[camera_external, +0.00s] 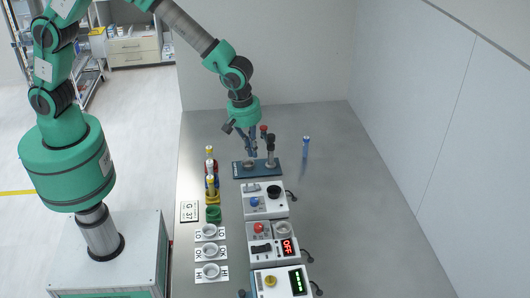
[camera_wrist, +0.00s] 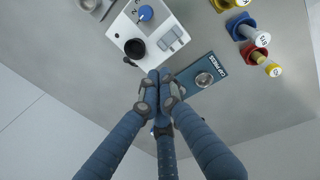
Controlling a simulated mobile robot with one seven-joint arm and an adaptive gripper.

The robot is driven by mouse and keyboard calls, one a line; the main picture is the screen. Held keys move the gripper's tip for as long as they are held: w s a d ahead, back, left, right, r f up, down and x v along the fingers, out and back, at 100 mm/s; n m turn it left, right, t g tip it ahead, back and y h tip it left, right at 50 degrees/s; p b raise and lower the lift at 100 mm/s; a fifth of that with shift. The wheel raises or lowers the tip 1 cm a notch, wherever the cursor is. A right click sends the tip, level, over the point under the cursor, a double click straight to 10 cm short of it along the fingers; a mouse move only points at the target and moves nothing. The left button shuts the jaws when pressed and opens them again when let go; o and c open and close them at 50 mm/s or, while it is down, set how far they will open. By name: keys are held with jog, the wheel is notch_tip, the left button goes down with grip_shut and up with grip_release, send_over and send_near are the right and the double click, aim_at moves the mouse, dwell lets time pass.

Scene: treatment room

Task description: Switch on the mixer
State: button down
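No unit has a readable mixer label. The white unit with a black round cup and a blue knob (camera_external: 276,208) looks most like the mixer; it also shows in the wrist view (camera_wrist: 118,30), with its black cup, its blue knob and a grey panel or switch whose setting I cannot read. My gripper (camera_external: 251,154) hangs above the blue cap press base, beyond this unit in the external view. In the wrist view its blue fingers (camera_wrist: 158,76) meet at the tips, with nothing seen between them.
The cap press (camera_wrist: 190,86) has an upright post beside my gripper. Coloured tube holders (camera_external: 213,198) stand left of the units. A unit with a red OFF display (camera_external: 260,235) and one with green digits (camera_external: 270,292) are nearer. The right tabletop is clear.

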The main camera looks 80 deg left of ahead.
aim_at(256, 186)
jog(key=f, duration=0.4)
jog(key=w+f+b, duration=0.1)
jog(key=f, duration=0.4)
jog(key=w+f, duration=0.1)
jog(key=f, duration=0.3)
jog(key=shift+f, duration=0.2)
jog(key=shift+w+f+g+p, duration=0.2)
jog(key=shift+f+g+p, duration=0.2)
jog(key=shift+f+g, duration=0.15)
jog(key=shift+s+r, duration=0.1)
jog(key=shift+r, duration=0.05)
jog(key=shift+s+r, duration=0.35)
jog(key=shift+s, duration=0.25)
dwell(0.4)
